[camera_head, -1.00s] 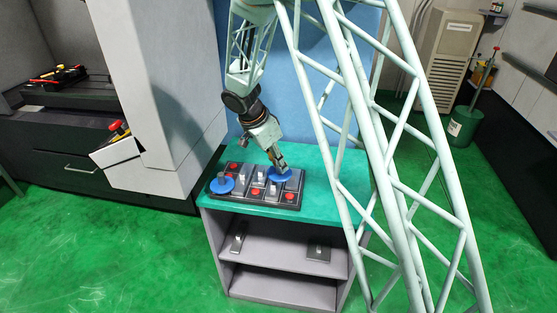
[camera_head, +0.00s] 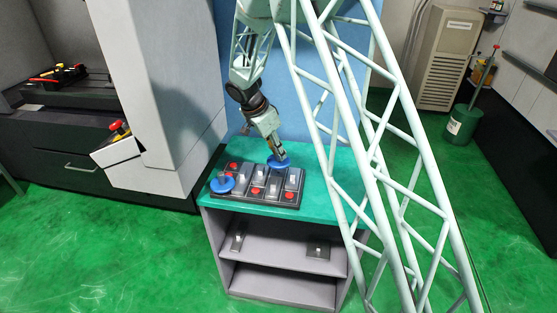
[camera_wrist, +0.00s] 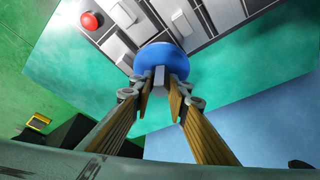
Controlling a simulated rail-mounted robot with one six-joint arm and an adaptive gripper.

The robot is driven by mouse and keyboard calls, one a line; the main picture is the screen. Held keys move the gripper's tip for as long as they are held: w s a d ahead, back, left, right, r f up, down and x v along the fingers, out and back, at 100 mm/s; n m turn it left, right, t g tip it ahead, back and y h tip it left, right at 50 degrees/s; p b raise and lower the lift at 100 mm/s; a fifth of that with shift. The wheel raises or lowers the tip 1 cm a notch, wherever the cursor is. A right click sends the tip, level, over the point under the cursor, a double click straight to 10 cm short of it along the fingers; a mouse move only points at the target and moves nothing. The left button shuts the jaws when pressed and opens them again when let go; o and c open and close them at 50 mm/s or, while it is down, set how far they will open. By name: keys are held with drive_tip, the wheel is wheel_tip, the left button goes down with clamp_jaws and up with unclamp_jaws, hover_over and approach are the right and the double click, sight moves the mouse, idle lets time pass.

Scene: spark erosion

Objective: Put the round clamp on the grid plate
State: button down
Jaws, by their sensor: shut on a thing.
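The round clamp is a blue disc (camera_head: 278,163) with a grey grip. My gripper (camera_head: 283,154) is shut on that grip and holds the disc over the back right edge of a dark, divided tray (camera_head: 292,205). In the wrist view the disc (camera_wrist: 152,58) is just beyond the fingertips (camera_wrist: 160,88) and covers part of the tray edge. A second blue disc (camera_head: 222,184) sits at the tray's left end. I cannot tell which thing is the grid plate.
The tray holds several grey blocks and red round pieces. It stands on a green-topped shelf unit (camera_head: 325,190) with two small parts on its shelf. A grey machine (camera_head: 160,100) stands left; red and yellow-black parts (camera_head: 60,73) lie on its dark bed. Open green floor is in front.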

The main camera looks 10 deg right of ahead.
drive_tip(key=shift+f, duration=1.7)
drive_tip(key=shift+f+b, duration=0.2)
drive_tip(key=shift+b, duration=0.1)
drive_tip(key=c, duration=2.5)
unclamp_jaws()
drive_tip(key=shift+r+p, duration=0.25)
drive_tip(key=shift+p, duration=0.1)
drive_tip(key=shift+a+r, duration=0.15)
drive_tip(key=shift+r, duration=0.1)
drive_tip(key=v, duration=1.1)
drive_tip(key=shift+s+r, duration=0.15)
